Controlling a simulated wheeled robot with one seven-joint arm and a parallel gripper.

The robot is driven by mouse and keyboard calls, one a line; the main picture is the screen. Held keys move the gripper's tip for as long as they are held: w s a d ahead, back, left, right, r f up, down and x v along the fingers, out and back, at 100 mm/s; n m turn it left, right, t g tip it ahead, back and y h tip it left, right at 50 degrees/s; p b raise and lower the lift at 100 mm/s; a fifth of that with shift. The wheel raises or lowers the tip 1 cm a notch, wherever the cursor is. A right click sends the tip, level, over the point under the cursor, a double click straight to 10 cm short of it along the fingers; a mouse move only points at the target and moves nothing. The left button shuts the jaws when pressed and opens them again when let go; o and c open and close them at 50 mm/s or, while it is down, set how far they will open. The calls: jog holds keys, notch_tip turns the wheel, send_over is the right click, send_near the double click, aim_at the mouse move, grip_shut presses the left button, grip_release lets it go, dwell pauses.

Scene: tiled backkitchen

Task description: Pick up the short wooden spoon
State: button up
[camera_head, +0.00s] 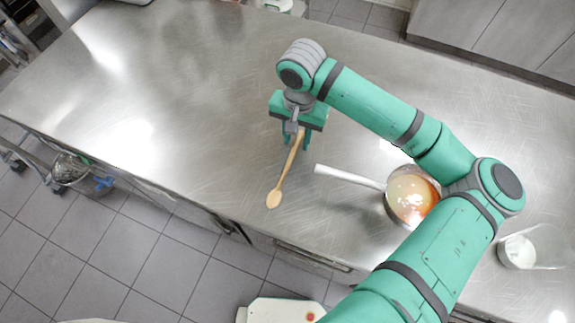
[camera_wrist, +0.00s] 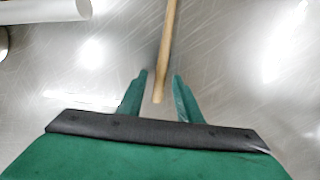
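The short wooden spoon (camera_head: 288,172) lies on the steel counter, its bowl toward the counter's front edge. Its handle end reaches up to my gripper (camera_head: 290,138). In the wrist view, the spoon's handle (camera_wrist: 167,50) comes down from the top, and its end lies between the two green fingers of my gripper (camera_wrist: 160,82). The fingers are apart, with a gap visible on both sides of the handle. The spoon's bowl is out of the wrist view. I cannot tell how high the fingers are above the handle.
A pan (camera_head: 411,195) with a white handle (camera_head: 348,177) stands right of the spoon, holding something yellowish; the handle also shows in the wrist view (camera_wrist: 45,10). A clear vessel with white contents (camera_head: 520,251) stands at the far right. The steel counter (camera_head: 170,90) is clear on the left.

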jog(key=shift+f, duration=0.4)
jog(key=shift+w, duration=0.15)
jog(key=shift+d+f, duration=0.1)
jog(key=shift+d, duration=0.05)
jog(key=c, duration=0.7)
jog(key=shift+s+a, duration=0.2)
grip_shut()
